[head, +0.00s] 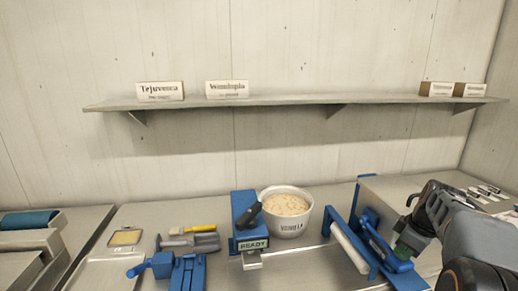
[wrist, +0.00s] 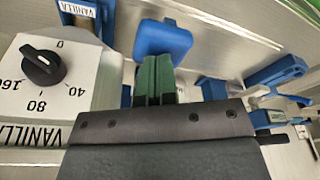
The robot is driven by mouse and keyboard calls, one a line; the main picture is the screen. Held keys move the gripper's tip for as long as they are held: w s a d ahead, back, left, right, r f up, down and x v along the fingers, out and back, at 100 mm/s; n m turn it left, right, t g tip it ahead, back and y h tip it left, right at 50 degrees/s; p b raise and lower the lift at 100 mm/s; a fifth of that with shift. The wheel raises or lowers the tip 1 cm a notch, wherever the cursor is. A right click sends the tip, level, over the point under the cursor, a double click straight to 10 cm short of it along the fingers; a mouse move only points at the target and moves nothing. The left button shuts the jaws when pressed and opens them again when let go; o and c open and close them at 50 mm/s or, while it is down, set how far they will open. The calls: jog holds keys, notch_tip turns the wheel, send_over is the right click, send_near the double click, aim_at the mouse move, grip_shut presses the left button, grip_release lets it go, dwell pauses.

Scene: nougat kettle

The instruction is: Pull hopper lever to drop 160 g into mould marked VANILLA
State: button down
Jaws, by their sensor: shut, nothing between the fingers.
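My gripper (wrist: 159,72) is shut and empty, its green fingertips pressed together. In the head view my gripper (head: 406,246) is at the right, beside a blue handle (head: 398,265). In the wrist view a rounded blue handle (wrist: 162,38) lies just beyond the fingertips; I cannot tell whether they touch. A white dial panel with a black knob (wrist: 42,66), numbers including 0, 40, 80 and 160, and VANILLA labels is at the left. Its exact setting is unclear.
A blue unit with a READY sign (head: 252,244) and black lever stands left of the tub. A blue frame with a white roller (head: 350,248) lies between tub and gripper. Blue clamp-like tools (head: 182,270) are front left. A shelf (head: 290,101) holds several labelled blocks.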

jog(key=shift+r, duration=0.1)
notch_tip(320, 180, up, 10)
jog(key=p, duration=0.8)
dwell(0.7)
